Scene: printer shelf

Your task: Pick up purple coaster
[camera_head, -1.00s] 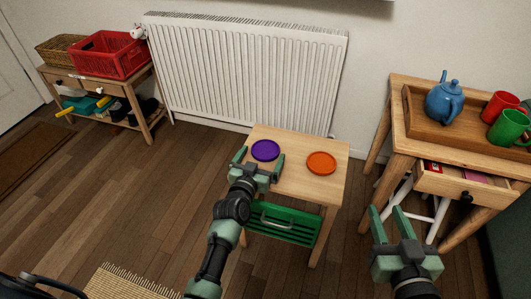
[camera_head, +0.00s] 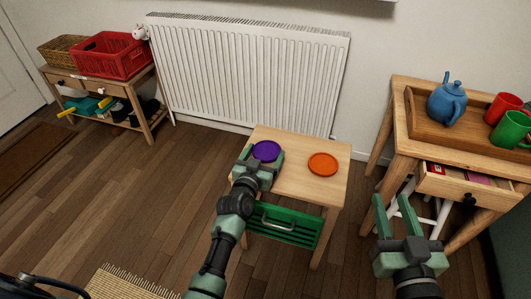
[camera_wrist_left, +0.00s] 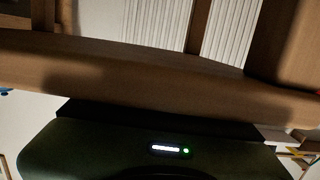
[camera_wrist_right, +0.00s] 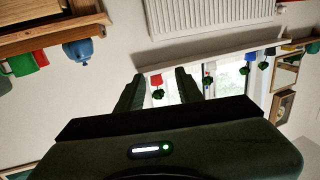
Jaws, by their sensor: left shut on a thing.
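The purple coaster (camera_head: 266,150) lies at the left end of the small wooden table (camera_head: 300,190). My left gripper (camera_head: 262,158) is at the table's left front edge, with its fingers on either side of the coaster in the head view. It is shut on the coaster. The left wrist view shows mostly a wooden edge (camera_wrist_left: 150,85) close up, and the coaster is hidden there. My right gripper (camera_head: 397,215) is open and empty in front of the right-hand table; its spread fingers also show in the right wrist view (camera_wrist_right: 160,90).
An orange coaster (camera_head: 323,164) lies to the right on the same table. A green slatted crate (camera_head: 284,228) sits under the tabletop. At right, a table with an open drawer (camera_head: 465,188) holds a tray (camera_head: 420,125), a blue teapot (camera_head: 447,103) and mugs. A radiator (camera_head: 250,75) stands behind.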

